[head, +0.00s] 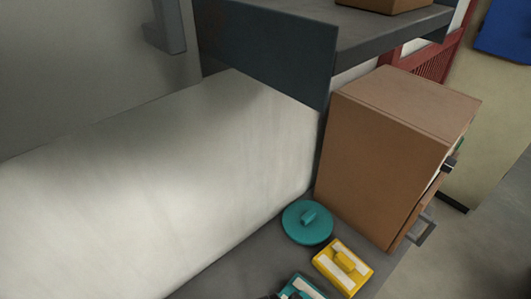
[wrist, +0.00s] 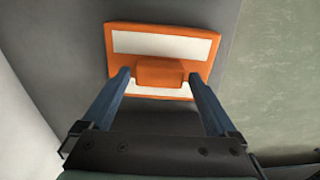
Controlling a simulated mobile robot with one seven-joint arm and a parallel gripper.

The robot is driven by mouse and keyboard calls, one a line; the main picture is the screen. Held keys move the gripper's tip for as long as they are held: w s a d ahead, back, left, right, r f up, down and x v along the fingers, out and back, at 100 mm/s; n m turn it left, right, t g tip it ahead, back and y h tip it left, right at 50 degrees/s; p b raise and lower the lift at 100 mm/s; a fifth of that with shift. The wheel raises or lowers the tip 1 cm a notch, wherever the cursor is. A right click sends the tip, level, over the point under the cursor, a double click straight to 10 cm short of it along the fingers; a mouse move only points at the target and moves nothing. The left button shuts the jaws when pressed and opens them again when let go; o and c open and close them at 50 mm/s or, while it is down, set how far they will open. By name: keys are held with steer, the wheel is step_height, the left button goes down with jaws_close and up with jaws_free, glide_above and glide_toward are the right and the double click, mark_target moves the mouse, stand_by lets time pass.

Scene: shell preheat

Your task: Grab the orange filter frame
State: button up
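The orange filter frame (wrist: 202,45) lies on a dark grey surface in the wrist view. It is a flat orange rectangle with white panels and a raised orange block (wrist: 160,72) as a handle. My gripper (wrist: 161,76) is open, with its two blue fingers on the left and right sides of the handle block. A gap shows between each finger and the block, so I cannot see any contact. The orange frame does not show in the head view.
In the head view, a teal round lid (head: 307,222), a yellow frame (head: 343,266) and a teal frame (head: 301,288) lie on the grey surface (head: 235,275). A brown cabinet (head: 385,160) with a partly open drawer (head: 424,215) stands beside them. A pale wall (head: 180,180) rises on the left.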

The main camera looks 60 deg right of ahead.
jaws_close()
stand_by(0.4)
